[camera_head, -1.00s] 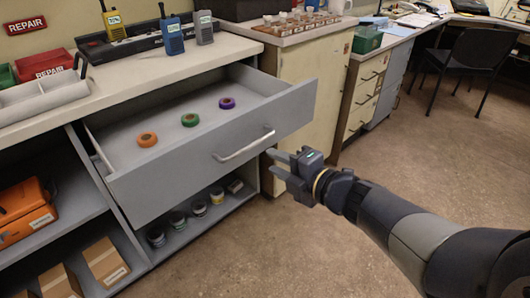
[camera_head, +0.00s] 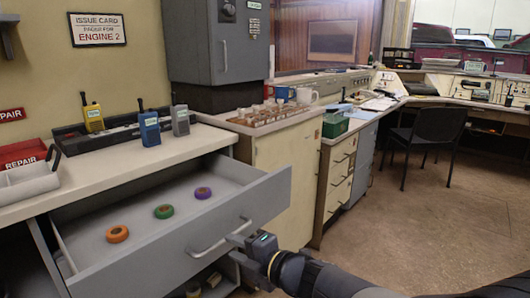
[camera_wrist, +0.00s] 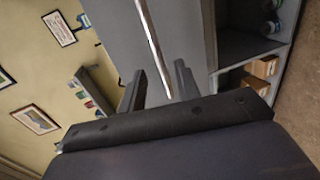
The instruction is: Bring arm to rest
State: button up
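My gripper (camera_head: 236,249) is beside the front of the open grey drawer (camera_head: 262,203), close to its metal handle (camera_head: 220,240). In the wrist view, the two fingers of my gripper (camera_wrist: 159,78) stand apart with nothing held between them. The handle (camera_wrist: 152,40) shows there as a bright bar that runs toward the gap between the fingers. Whether a finger touches the handle I cannot tell. My arm comes in from the lower right of the head view.
The drawer holds an orange roll (camera_head: 117,234), a green roll (camera_head: 164,211) and a purple roll (camera_head: 203,193). Radios stand on the counter (camera_head: 100,173) above. A chair (camera_head: 428,140) stands at the right. The brown floor (camera_head: 400,225) between is clear.

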aim_at(224, 242)
jog(key=x, duration=0.4)
jog(key=shift+w+a+b, duration=0.25)
jog(key=shift+a+b, duration=0.05)
jog(key=shift+b, duration=0.05)
jog(key=shift+d, duration=0.15)
